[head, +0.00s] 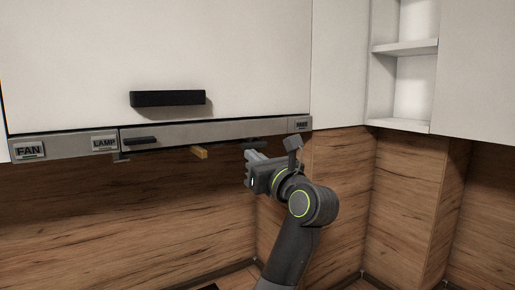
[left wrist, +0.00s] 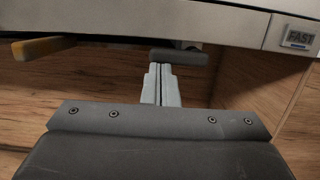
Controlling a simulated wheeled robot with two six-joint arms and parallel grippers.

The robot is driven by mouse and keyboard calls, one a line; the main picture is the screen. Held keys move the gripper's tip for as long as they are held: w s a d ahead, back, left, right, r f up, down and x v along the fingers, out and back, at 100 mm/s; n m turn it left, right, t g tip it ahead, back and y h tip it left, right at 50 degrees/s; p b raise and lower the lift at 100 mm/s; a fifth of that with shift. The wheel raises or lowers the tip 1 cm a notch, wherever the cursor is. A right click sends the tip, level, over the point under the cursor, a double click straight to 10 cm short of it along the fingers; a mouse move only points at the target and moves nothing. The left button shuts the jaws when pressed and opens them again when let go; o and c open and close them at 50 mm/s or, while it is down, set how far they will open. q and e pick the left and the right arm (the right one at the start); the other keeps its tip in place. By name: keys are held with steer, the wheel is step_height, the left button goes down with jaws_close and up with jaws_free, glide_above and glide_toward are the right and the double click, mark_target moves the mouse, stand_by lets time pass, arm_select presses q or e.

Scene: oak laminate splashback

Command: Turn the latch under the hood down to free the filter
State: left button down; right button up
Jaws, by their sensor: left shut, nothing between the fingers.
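One is a short yellow tab (head: 200,153), which shows at the left in the left wrist view (left wrist: 42,47). The other is a dark grey bar (head: 268,144), lying roughly level just beyond my fingertips in the left wrist view (left wrist: 179,57). I cannot tell for certain which is the latch. My left gripper (head: 251,155) is shut and empty, its tips close to the dark bar; contact cannot be made out. The filter is not visible from here. My right gripper is not in view.
The hood front carries FAN (head: 30,151) and LAMP (head: 104,143) labels, a FAST label (left wrist: 299,37), and a dark handle (head: 142,140). A cabinet with a black handle (head: 167,98) is above. The wooden splashback (head: 150,205) stands behind; space below the hood is free.

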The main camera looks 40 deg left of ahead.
arm_select(q)
steer(key=shift+w+a, duration=0.1)
stand_by(0.7)
steer(key=shift+w+f+b, duration=0.25)
steer(key=shift+f+b, duration=0.15)
steer(key=shift+f, duration=0.4)
stand_by(0.5)
steer(key=shift+w+d+f+b, duration=0.3)
steer(key=shift+w+f+b, duration=0.1)
steer(key=shift+w+f, duration=0.15)
stand_by(1.0)
steer(key=shift+w+d+f, duration=0.1)
steer(key=shift+w+d, duration=0.05)
steer(key=shift+w, duration=0.2)
stand_by(0.4)
steer(key=shift+w+f, duration=0.25)
steer(key=shift+w, duration=0.2)
steer(key=shift+s, duration=0.1)
steer(key=shift+a, duration=0.3)
stand_by(0.5)
